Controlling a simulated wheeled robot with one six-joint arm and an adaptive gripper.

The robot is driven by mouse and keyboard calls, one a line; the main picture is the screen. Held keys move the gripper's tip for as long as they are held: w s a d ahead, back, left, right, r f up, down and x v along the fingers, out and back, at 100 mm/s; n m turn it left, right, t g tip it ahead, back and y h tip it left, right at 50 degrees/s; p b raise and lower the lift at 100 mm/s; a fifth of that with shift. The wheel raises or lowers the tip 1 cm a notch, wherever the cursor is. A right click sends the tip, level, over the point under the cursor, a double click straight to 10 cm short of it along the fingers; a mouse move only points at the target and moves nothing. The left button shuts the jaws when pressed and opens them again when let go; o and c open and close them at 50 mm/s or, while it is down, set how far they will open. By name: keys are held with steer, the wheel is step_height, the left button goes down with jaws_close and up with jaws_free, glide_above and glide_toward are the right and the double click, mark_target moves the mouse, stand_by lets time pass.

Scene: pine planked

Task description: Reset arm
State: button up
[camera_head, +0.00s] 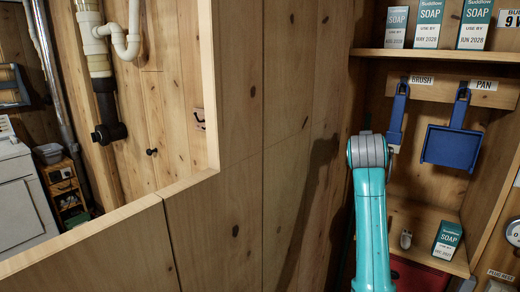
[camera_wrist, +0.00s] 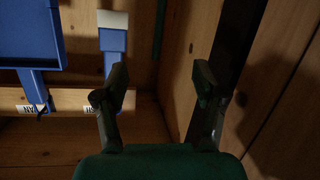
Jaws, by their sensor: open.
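My gripper (camera_wrist: 162,82) shows in the wrist view with its two dark fingers spread apart and nothing between them. The wrist view is dim and shows the shelf unit upside down. In the head view my teal arm rises in front of the shelf unit's left side, and the gripper itself is not visible there.
A blue dustpan (camera_head: 450,146) hangs right of the brush. Soap boxes (camera_head: 429,25) stand on the upper shelf (camera_head: 440,55), and another soap box (camera_head: 447,240) stands on the lower shelf. A plank wall (camera_head: 285,150) stands left of my arm. A white appliance (camera_head: 25,205) is at far left.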

steer(key=s+a+f+n+y, duration=0.15)
steer(key=s+f, duration=0.45)
steer(key=f, duration=0.6)
steer(key=s+a+f+y, duration=0.1)
steer(key=s+a+f, duration=0.3)
steer(key=f, duration=0.8)
steer(key=s+a+f+n+y, duration=0.1)
steer(key=s+f, duration=0.6)
steer(key=f, duration=0.5)
steer(key=s+a+f+y, duration=0.15)
steer(key=s+f, duration=0.25)
steer(key=s, duration=0.6)
steer(key=s+a+f+n+t, duration=0.15)
steer(key=s+f, duration=0.25)
steer(key=s, duration=0.7)
steer(key=s+a+f+y, duration=0.15)
steer(key=s+f, duration=0.25)
steer(key=s, duration=0.6)
steer(key=s+r, duration=0.5)
steer(key=s, duration=0.6)
steer(key=s+a+r+m, duration=0.1)
steer(key=s+r, duration=0.4)
steer(key=s, duration=0.6)
steer(key=shift+a, duration=0.25)
